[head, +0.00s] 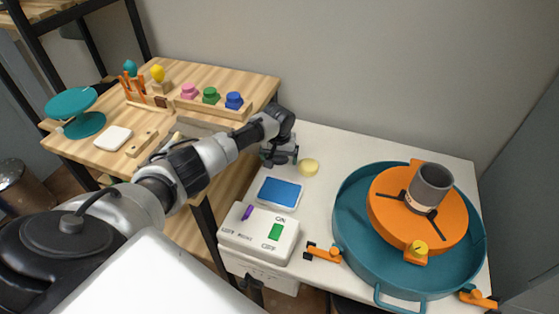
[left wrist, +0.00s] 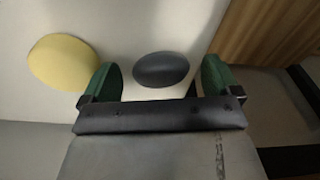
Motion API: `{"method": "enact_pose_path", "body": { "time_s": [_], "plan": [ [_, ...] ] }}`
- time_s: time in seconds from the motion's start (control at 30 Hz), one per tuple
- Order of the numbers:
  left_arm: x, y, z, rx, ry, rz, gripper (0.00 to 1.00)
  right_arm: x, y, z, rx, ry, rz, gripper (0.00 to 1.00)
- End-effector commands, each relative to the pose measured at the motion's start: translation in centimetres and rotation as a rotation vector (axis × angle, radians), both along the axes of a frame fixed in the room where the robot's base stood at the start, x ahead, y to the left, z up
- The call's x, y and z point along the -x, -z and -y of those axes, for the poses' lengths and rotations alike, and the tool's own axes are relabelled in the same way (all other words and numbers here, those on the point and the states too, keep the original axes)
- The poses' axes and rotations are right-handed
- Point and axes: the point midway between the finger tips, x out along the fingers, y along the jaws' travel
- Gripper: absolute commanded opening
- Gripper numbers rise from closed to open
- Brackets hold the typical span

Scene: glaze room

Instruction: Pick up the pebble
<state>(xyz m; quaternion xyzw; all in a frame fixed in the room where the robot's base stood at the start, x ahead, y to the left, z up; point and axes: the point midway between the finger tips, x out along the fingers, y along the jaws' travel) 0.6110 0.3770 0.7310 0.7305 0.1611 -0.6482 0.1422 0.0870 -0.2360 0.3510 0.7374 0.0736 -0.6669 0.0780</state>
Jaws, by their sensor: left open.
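The pebble (left wrist: 161,69) is a smooth dark grey oval on the white tabletop in the left wrist view. My left gripper (head: 281,160) is open and low over the back left corner of the white table. In the left wrist view its two green-padded fingers stand on either side of the pebble, with a gap at each side. I do not make out the pebble in the head view, where the gripper covers that spot. My right gripper is not in view.
A yellow round pad (head: 309,167) lies just right of the gripper; the left wrist view shows it too (left wrist: 62,61). A blue-topped tray (head: 280,193) and a white switch box (head: 259,232) stand nearer. A teal basin (head: 350,235) fills the right. A wooden bench (head: 190,77) adjoins left.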

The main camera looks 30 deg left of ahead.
Motion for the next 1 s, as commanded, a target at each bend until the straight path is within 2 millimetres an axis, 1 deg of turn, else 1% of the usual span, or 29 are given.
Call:
{"method": "enact_pose_path", "body": {
  "time_s": [0.07, 0.27, 0.3, 0.37, 0.6, 0.63, 0.87, 1.0],
  "plan": [
    [-0.06, 0.49, -0.02, 0.0, 0.0, 0.0, 0.91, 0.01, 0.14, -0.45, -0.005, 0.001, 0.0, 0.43],
    [-0.07, 0.51, 0.0, 0.0, 0.001, 0.001, 0.91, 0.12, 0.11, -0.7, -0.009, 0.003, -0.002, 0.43],
    [-0.06, 0.51, -0.01, -0.001, 0.001, 0.001, 0.88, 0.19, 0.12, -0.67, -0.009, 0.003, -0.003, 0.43],
    [-0.06, 0.51, -0.01, -0.001, 0.001, 0.001, 0.79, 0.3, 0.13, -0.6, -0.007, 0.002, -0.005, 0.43],
    [-0.05, 0.51, -0.02, 0.0, 0.001, 0.0, 0.42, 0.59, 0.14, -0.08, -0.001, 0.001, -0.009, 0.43],
    [-0.05, 0.51, -0.02, 0.0, 0.001, 0.0, 0.4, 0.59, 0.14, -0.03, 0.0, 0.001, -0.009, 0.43],
    [-0.05, 0.49, -0.03, 0.0, 0.001, 0.0, 0.4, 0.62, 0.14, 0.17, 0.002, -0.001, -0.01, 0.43],
    [-0.06, 0.12, -0.04, -0.001, 0.001, 0.001, 0.4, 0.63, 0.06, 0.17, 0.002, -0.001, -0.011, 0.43]
  ]
}}
